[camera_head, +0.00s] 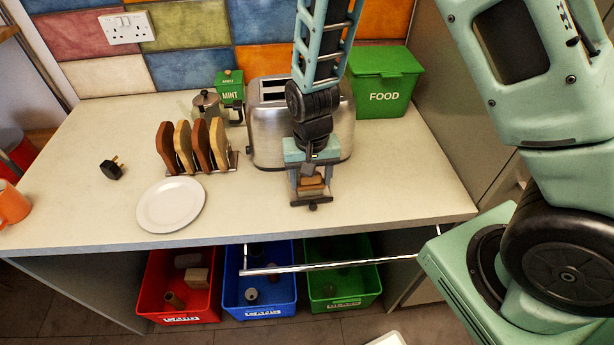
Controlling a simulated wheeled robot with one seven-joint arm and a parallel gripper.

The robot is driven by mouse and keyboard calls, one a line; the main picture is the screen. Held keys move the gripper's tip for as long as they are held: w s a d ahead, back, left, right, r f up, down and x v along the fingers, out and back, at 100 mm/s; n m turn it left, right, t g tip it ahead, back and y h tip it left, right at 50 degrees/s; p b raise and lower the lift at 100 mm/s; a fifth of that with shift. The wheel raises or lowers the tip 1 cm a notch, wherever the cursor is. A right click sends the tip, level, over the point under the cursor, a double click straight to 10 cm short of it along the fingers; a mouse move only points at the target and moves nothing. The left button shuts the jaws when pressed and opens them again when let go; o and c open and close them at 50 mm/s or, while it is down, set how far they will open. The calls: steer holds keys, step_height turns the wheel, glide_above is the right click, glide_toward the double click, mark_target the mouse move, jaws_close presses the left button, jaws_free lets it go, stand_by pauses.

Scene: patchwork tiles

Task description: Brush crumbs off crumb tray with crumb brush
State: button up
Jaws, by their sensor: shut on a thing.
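My gripper (309,174) points down over the counter in front of the steel toaster (268,130). It is shut on a small crumb brush (311,182) with a wooden-brown body, between its fingers. The crumb tray (297,203), dark and shallow with a small knob at the front, lies directly under the brush at the toaster's front. The brush appears to be at or just above the tray; I cannot tell if it touches. Most of the tray is hidden by the gripper and brush, and any crumbs are too small to make out.
Left of the toaster stand a toast rack (232,165) with toast, a moka pot (207,106) and a green mint tin (230,88). A white plate (171,206) and black plug (111,168) lie further left. A green food bin (384,85) stands behind right. The right counter is clear.

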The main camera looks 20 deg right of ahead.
steer(key=shift+s+d, duration=0.3)
steer(key=shift+d, duration=0.65)
steer(key=shift+w+a+r+p, duration=0.1)
steer(key=shift+w+a+p, duration=0.1)
steer(key=shift+a, duration=0.25)
steer(key=shift+w+a+p, duration=0.1)
steer(key=shift+a+p, duration=0.05)
steer(key=shift+a, duration=0.45)
steer(key=shift+a, duration=0.1)
steer(key=shift+w+a, duration=0.3)
steer(key=shift+a, duration=0.5)
steer(key=shift+s+d+f, duration=0.15)
steer(key=shift+s+d, duration=0.05)
steer(key=shift+d, duration=0.35)
steer(key=shift+s+d+f, duration=0.1)
steer(key=shift+s+d, duration=0.05)
steer(key=shift+d, duration=0.35)
